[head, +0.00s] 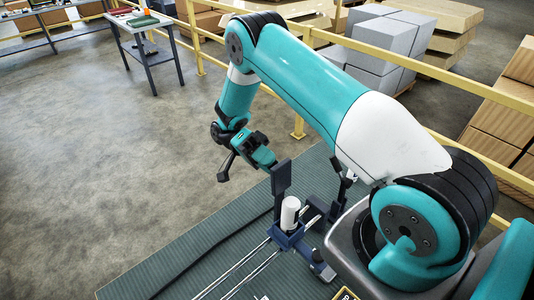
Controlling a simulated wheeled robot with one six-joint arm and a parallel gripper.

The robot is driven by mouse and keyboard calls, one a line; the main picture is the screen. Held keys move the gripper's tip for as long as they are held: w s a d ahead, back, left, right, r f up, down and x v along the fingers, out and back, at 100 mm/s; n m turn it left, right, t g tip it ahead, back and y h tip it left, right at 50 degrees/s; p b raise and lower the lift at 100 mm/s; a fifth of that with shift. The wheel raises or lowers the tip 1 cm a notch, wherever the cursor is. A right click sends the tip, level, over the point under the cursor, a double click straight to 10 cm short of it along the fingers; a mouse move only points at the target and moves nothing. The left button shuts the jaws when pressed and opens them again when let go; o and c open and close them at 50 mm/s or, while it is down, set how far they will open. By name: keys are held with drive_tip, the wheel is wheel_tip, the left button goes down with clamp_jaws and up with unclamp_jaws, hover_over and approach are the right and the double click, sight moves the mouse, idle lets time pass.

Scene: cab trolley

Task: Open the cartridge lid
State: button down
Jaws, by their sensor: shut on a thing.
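A dark navy cartridge holder (289,238) stands on rails at the lower middle of the head view. A white cylindrical cartridge (290,213) stands upright in it. The dark lid (281,178) stands up roughly vertical at the holder's back left, above the cartridge, so the cartridge top is uncovered. My gripper (272,166) reaches down from the upper left and meets the lid's upper left edge. It is shut on the lid; the fingertips are small and partly hidden against the dark lid.
A ribbed dark mat (190,262) lies under the holder. Metal rails (240,272) run to the lower left. A yellow railing (298,125) runs behind, with grey boxes (381,45) beyond it. A small table (143,25) stands at the upper left. Open floor lies left.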

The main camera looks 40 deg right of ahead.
idle(0.3)
drive_tip(key=c, duration=0.8)
unclamp_jaws()
drive_tip(key=shift+c, duration=0.2)
drive_tip(key=shift+f+t+b, duration=0.15)
drive_tip(key=shift+t+b, duration=0.15)
drive_tip(key=shift+b, duration=0.8)
drive_tip(key=shift+s+b, duration=0.1)
drive_tip(key=shift+b, duration=0.45)
